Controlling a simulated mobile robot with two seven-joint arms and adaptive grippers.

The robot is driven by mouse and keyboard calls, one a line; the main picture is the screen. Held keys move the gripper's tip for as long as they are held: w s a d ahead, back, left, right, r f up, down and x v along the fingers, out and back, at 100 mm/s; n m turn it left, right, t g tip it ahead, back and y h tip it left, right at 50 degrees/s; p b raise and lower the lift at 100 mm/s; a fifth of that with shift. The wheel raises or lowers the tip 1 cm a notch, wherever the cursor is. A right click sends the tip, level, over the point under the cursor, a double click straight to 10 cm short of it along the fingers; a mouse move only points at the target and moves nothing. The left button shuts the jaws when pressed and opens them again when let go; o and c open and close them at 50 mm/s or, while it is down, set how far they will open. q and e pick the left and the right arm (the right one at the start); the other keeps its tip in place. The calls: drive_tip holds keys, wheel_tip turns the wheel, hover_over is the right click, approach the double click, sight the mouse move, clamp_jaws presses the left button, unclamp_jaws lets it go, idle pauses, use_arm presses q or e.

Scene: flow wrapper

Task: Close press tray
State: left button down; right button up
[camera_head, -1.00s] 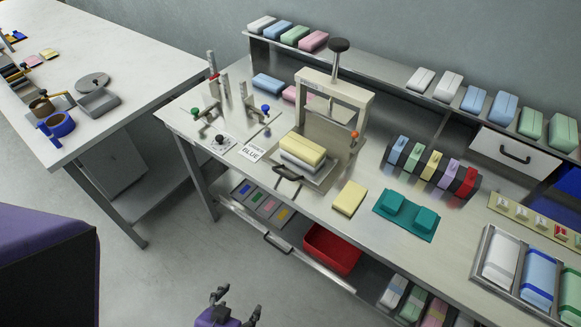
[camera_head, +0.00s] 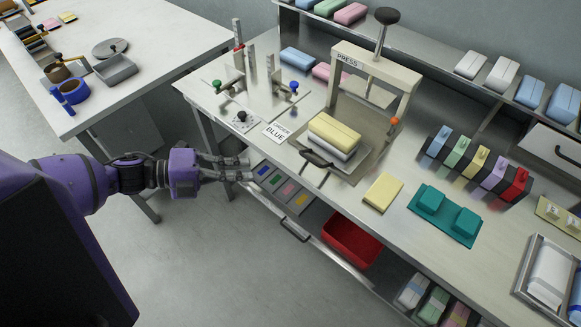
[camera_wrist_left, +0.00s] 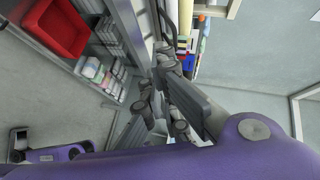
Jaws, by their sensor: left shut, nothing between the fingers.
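The press (camera_head: 407,82) is a beige frame on the steel bench, with a dark-knobbed lever (camera_head: 387,16) standing upright. Its flat tray (camera_head: 350,172) sticks out at the front, with a dark handle (camera_head: 316,159) on its near edge. A yellow block (camera_head: 334,130) lies on a white block (camera_head: 330,147) on the tray. My left gripper (camera_head: 250,169) is shut and empty, in front of the bench edge, left of and apart from the handle. The fingers also show in the left wrist view (camera_wrist_left: 165,105). My right gripper is not in view.
A yellow pad (camera_head: 383,193) and a teal fixture (camera_head: 445,215) lie right of the tray. An "UNDER BLUE" card (camera_head: 277,132) and clamp posts stand left of it. A red bin (camera_head: 351,241) sits on the lower shelf. The floor before the bench is clear.

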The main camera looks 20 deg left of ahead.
sight(323, 136)
use_arm(q)
drive_tip(key=s+d+r+m+g+h, duration=0.1)
drive_tip(key=s+d+r+m+h, duration=0.1)
drive_tip(key=s+m, duration=0.1)
drive_tip(key=x, duration=0.4)
drive_tip(key=w+p+x, duration=0.1)
drive_tip(key=x, duration=0.3)
drive_tip(key=w+a+x, duration=0.1)
drive_tip(key=x, duration=0.3)
drive_tip(key=shift+w+d+f, duration=0.2)
drive_tip(key=shift+w+f, duration=0.05)
drive_tip(key=shift+f, duration=0.05)
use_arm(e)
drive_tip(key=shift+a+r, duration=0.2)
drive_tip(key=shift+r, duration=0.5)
